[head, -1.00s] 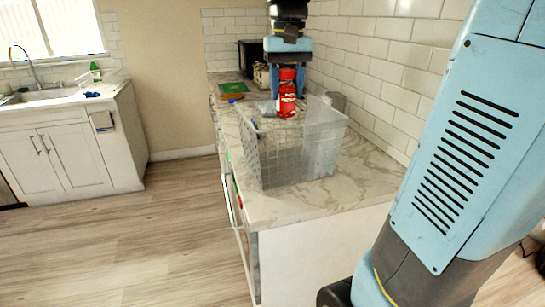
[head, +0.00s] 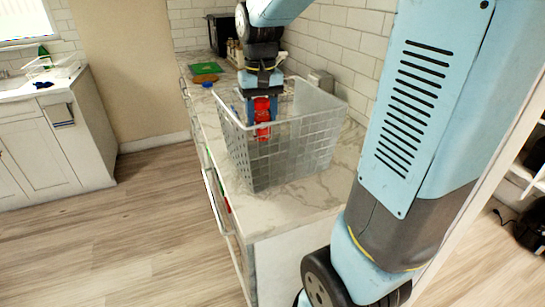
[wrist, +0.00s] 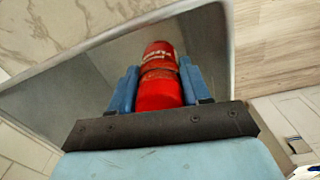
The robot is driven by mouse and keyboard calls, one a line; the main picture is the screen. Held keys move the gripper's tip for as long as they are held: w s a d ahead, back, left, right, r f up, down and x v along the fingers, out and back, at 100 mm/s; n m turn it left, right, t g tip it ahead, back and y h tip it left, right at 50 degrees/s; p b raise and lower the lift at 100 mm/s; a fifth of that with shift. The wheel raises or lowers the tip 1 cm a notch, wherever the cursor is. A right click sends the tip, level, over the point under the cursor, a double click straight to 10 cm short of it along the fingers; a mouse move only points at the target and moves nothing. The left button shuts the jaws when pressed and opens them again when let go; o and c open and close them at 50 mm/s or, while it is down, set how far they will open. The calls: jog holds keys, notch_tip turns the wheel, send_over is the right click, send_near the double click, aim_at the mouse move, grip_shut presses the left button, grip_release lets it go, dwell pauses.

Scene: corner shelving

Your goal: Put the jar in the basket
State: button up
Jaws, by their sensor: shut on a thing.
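The red jar (head: 262,114) is upright in my gripper (head: 262,100), behind the near wall of the basket in the head view. My gripper is shut on the jar, with a blue finger on each side of it. The wrist view also shows the jar (wrist: 160,75) between the fingers, with the grey inside of the basket (wrist: 95,85) around it. The basket (head: 300,150) is a clear-grey mesh bin standing on the marble counter. The jar's lower part shows only through the mesh, and I cannot tell whether it touches the basket floor.
The marble counter (head: 270,215) runs along the tiled wall. A green board (head: 207,68), a blue lid-like thing (head: 207,85) and a dark appliance (head: 222,34) are farther back. A grey canister (head: 321,80) stands behind the basket. Wood floor lies open at left.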

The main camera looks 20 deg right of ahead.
jog(key=shift+w+f, duration=0.2)
jog(key=shift+f, duration=0.2)
jog(key=shift+w+f, duration=3.2)
jog(key=shift+w, duration=0.2)
jog(key=shift+w+f, duration=3.2)
jog(key=shift+w, duration=0.15)
jog(key=o, duration=1.2)
jog(key=shift+f, duration=0.1)
